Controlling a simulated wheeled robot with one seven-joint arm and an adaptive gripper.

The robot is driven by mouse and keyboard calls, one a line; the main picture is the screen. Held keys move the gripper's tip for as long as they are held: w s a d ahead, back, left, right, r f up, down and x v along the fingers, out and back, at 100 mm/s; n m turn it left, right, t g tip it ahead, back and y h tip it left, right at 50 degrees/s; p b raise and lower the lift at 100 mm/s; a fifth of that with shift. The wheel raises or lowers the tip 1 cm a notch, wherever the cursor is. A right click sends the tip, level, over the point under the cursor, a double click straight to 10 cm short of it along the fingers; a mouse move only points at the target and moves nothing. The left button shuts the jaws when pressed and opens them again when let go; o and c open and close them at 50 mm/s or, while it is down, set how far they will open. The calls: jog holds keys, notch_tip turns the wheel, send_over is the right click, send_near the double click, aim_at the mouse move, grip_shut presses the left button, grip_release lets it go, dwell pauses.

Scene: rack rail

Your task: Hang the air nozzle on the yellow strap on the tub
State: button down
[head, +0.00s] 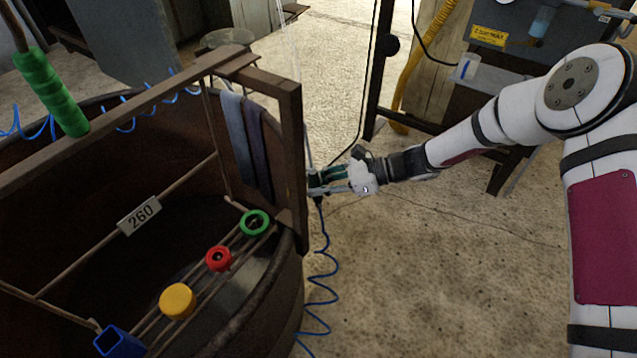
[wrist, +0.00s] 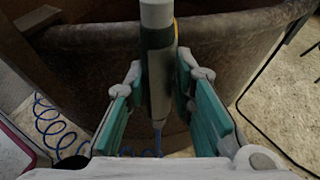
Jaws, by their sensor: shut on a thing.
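My gripper (head: 326,182) is outside the tub's right side, beside the brown upright post. In the wrist view my gripper (wrist: 160,84) has its green-padded fingers on both sides of the air nozzle (wrist: 158,62), a pale cylinder with a dark band. I hold the nozzle roughly upright, with the blue coiled hose (head: 320,262) hanging below it to the floor. The big brown tub (head: 277,309) is at the left; its wall (wrist: 85,60) is behind the nozzle in the wrist view. I cannot make out a yellow strap on the tub.
A brown rack frame (head: 292,150) spans the tub, with grey cloths (head: 236,135) over it. A rail carries a green ring (head: 255,222), red ring (head: 219,258), yellow cap (head: 178,301) and blue square holder (head: 118,341). A green-gripped handle (head: 50,90) is at upper left.

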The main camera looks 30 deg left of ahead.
jog(key=shift+f+b, duration=0.45)
jog(key=shift+f, duration=0.4)
jog(key=shift+f, duration=0.2)
jog(key=shift+f+b, duration=0.4)
jog(key=shift+f, duration=0.1)
jog(key=c, duration=1.3)
grip_release()
jog(key=shift+f, duration=0.1)
jog(key=shift+w+d, duration=0.1)
jog(key=v, duration=1.2)
